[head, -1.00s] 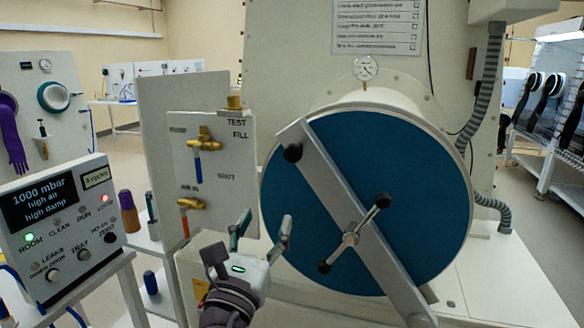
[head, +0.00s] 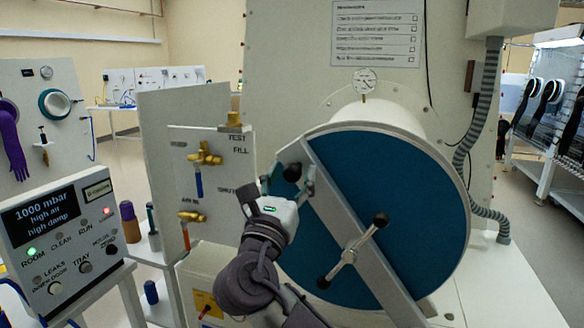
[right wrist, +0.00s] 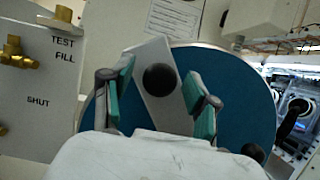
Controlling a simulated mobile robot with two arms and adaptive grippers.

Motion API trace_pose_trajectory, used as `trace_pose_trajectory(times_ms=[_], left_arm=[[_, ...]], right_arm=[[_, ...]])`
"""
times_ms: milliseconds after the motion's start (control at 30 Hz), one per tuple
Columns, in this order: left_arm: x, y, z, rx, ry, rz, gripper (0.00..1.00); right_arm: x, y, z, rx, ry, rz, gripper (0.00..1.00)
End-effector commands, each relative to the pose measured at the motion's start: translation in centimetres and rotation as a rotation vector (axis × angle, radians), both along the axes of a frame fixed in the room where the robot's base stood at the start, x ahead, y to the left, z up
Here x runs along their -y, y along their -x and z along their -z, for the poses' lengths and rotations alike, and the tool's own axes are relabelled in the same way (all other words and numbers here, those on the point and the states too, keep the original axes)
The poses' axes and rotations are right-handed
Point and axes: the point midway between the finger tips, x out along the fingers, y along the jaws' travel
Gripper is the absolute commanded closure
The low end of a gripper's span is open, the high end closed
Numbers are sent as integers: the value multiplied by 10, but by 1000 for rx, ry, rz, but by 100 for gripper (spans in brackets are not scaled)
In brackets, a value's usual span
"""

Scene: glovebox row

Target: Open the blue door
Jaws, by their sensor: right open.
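The blue door (head: 415,215) is a large round disc on the front of a pale cylinder; it looks closed. A grey bar (head: 345,215) crosses it diagonally, with a black knob (head: 292,172) at its upper left end and a spoked handle (head: 350,256) at its middle. My right gripper (head: 290,184) is open at the bar's upper end. In the right wrist view its two green-padded fingers stand on either side of the black knob (right wrist: 160,80), apart from it as far as I can tell. My left gripper is out of view.
A panel with brass valves (head: 205,158) stands left of the door. A control box reading 1000 mbar (head: 58,235) is at the lower left. A ridged grey hose (head: 482,110) runs down on the right. A gauge (head: 366,80) sits above the cylinder.

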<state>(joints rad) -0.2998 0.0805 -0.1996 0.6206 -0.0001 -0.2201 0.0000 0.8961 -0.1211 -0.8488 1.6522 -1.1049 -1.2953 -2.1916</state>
Motion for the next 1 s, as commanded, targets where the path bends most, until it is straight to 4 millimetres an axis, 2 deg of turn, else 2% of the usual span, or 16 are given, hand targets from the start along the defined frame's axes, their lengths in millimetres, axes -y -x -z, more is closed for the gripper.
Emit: trace_pose_trajectory(times_ms=[367,467,733,1000], left_arm=[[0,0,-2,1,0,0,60],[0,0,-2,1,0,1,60],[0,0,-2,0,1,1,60],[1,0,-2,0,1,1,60]], right_arm=[[2,-7,-2,0,0,-1,41],[2,-6,-2,0,0,-1,54],[2,-6,-2,-1,0,-1,99],[3,-7,-3,-1,-1,0,100]])
